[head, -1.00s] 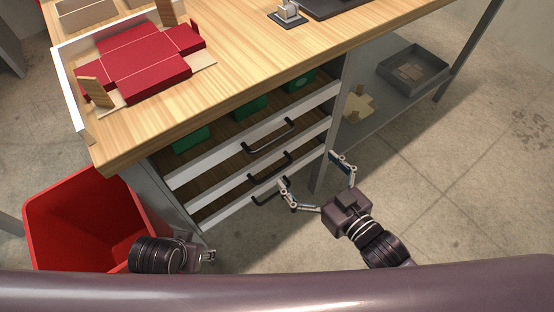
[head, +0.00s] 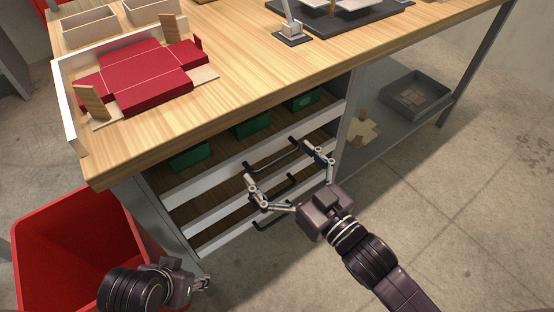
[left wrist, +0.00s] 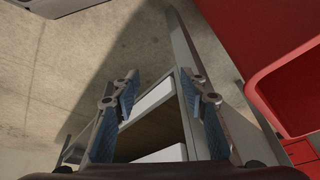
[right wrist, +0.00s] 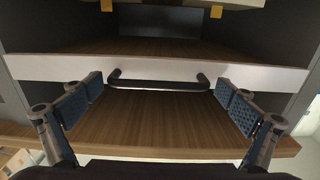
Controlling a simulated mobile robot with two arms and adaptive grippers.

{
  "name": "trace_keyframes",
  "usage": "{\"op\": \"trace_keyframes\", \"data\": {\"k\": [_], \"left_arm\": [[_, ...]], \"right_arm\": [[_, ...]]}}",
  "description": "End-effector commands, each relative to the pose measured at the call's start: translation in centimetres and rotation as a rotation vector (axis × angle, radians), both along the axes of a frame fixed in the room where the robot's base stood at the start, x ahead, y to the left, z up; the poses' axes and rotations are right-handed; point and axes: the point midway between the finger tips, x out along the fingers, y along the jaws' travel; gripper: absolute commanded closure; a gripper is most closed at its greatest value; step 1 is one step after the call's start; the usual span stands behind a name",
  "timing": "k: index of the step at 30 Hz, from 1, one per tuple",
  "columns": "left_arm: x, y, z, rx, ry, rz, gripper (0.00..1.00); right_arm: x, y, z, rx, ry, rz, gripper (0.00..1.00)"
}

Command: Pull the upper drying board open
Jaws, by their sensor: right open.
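The upper drying board has a white front (head: 213,173) and a black bar handle (head: 274,167), under the workbench top. It appears pushed in, level with the lower fronts. My right gripper (head: 278,161) is open in front of it, its fingertips near the two ends of the handle. In the right wrist view a black handle (right wrist: 158,84) on a white front (right wrist: 60,68) lies between the spread fingers, with no visible contact. My left gripper (head: 205,284) is low at the left, away from the handles; its fingers (left wrist: 160,77) are apart and empty in the left wrist view.
Lower boards with white fronts (head: 185,221) and black handles sit just below. Green bins (head: 250,126) stand behind the upper front. A red bin (head: 62,240) is beside my left arm. The workbench top (head: 240,85) overhangs the boards. The floor at right is clear.

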Motion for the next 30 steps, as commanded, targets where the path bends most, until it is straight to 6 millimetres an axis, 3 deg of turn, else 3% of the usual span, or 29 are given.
{"op": "trace_keyframes", "data": {"k": [10,24,30], "left_arm": [[0.36,-0.1,0.07,-0.003,-0.015,-0.001,0.6],[0.29,-0.12,0.03,-0.003,-0.012,-0.002,0.6],[0.1,-0.08,0.08,-0.001,-0.002,-0.001,0.6]], "right_arm": [[0.38,0.3,0.01,0.0,0.0,0.001,0.0],[0.33,0.33,0.01,0.001,0.001,0.002,0.5],[0.33,0.3,0.03,0.001,0.001,0.002,0.5]]}}
